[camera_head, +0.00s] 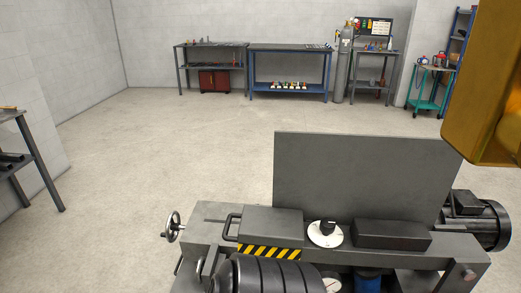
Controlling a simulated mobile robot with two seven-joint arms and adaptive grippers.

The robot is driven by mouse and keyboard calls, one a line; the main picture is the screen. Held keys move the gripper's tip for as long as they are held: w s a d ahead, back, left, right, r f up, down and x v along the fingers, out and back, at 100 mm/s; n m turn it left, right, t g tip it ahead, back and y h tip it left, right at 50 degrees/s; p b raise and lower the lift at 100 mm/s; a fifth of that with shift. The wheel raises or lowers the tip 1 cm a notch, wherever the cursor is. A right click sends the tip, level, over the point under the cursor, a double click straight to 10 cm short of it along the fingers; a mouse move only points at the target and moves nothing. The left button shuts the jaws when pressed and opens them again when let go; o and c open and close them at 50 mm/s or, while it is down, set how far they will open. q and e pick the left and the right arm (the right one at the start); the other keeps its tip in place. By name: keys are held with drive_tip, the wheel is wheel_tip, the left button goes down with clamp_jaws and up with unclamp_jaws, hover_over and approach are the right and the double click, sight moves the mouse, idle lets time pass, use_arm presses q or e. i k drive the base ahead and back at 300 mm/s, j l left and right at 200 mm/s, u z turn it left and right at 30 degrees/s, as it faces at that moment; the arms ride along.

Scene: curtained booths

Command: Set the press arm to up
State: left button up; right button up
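A grey machine (208,220) stands close in front of me, cut off by the lower edge of the head view. On it lies a grey block (272,222) with a black bar handle (231,228) on its left and yellow-black stripes (268,252) on its front. I cannot tell for sure which part is the press arm or how it is set. A thick black ribbed cylinder (275,275) lies in front of the striped block. Neither of my grippers is in view.
A handwheel (173,227) sticks out left, a dark motor (482,222) right. A grey upright panel (360,175) stands behind. A white disc with a black knob (326,233) sits beside a black box (392,235). A yellow body (488,90) hangs close at upper right. Open floor lies beyond.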

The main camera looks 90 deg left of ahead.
sight(268, 232)
drive_tip(key=k+j+u, duration=0.15)
drive_tip(key=u, duration=0.3)
drive_tip(key=k+j+u, duration=0.15)
drive_tip(key=u, duration=0.25)
drive_tip(key=j+u, duration=0.3)
drive_tip(key=u, duration=0.15)
drive_tip(key=k+j+u, duration=0.1)
drive_tip(key=j+u, duration=0.15)
drive_tip(key=u, duration=0.2)
drive_tip(key=j+u, duration=0.3)
drive_tip(key=u, duration=0.15)
